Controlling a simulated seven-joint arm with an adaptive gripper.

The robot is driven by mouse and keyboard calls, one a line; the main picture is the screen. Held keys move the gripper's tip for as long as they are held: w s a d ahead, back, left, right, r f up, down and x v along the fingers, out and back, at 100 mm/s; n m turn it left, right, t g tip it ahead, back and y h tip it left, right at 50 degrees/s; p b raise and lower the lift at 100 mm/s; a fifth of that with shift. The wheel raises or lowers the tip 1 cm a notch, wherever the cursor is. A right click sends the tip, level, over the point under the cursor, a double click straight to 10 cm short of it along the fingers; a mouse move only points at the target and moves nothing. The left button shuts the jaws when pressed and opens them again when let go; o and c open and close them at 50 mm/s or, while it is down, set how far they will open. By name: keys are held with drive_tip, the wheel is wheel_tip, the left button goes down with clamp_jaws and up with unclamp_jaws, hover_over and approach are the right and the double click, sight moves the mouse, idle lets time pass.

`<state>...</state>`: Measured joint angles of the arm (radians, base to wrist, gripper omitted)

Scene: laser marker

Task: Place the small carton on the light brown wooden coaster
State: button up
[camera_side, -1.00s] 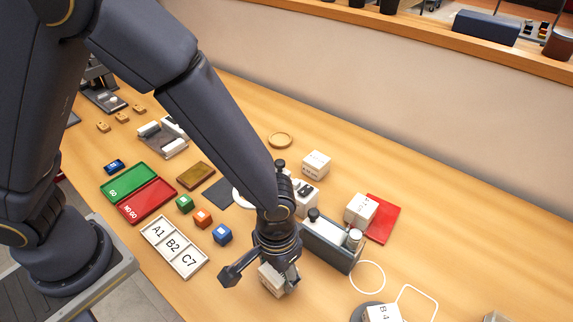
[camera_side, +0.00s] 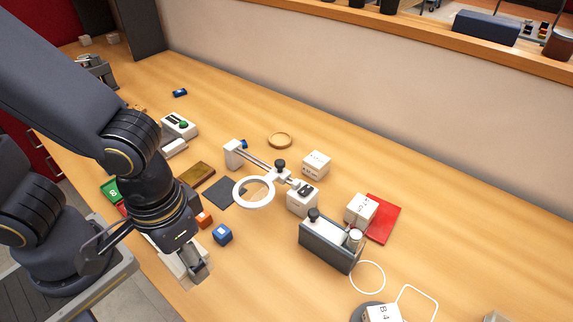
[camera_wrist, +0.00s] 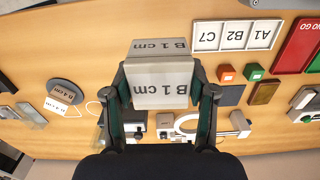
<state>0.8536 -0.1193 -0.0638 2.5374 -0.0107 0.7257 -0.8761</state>
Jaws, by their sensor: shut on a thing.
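My gripper (camera_wrist: 160,95) is shut on a white carton (camera_wrist: 160,88) marked "B 1 cm", with a finger on each side of it in the wrist view. In the side view my gripper (camera_side: 188,265) is at lower left, over the white lettered tray, and the carton is hard to make out there. The light brown wooden coaster (camera_side: 280,140) is a round, empty disc near the back of the table, well away from my gripper, up and to the right. I cannot make out the coaster in the wrist view.
Other white cartons stand behind the ring magnifier (camera_side: 254,192), on a red mat (camera_side: 384,222) and on a grey disc (camera_wrist: 66,86). A dark box-shaped fixture (camera_side: 328,245) stands right of centre. Orange (camera_side: 204,219) and blue (camera_side: 222,235) cubes are near my gripper.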

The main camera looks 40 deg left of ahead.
drive_tip(key=w+d+r+n, duration=0.2)
drive_tip(key=w+d, duration=0.1)
drive_tip(key=n, duration=1.6)
hover_over(280, 138)
drive_tip(key=f, duration=0.6)
drive_tip(key=s+f, duration=0.1)
drive_tip(key=f, duration=0.2)
drive_tip(key=shift+f, duration=0.25)
drive_tip(key=shift+w+f, duration=0.4)
drive_tip(key=shift+f, duration=1.6)
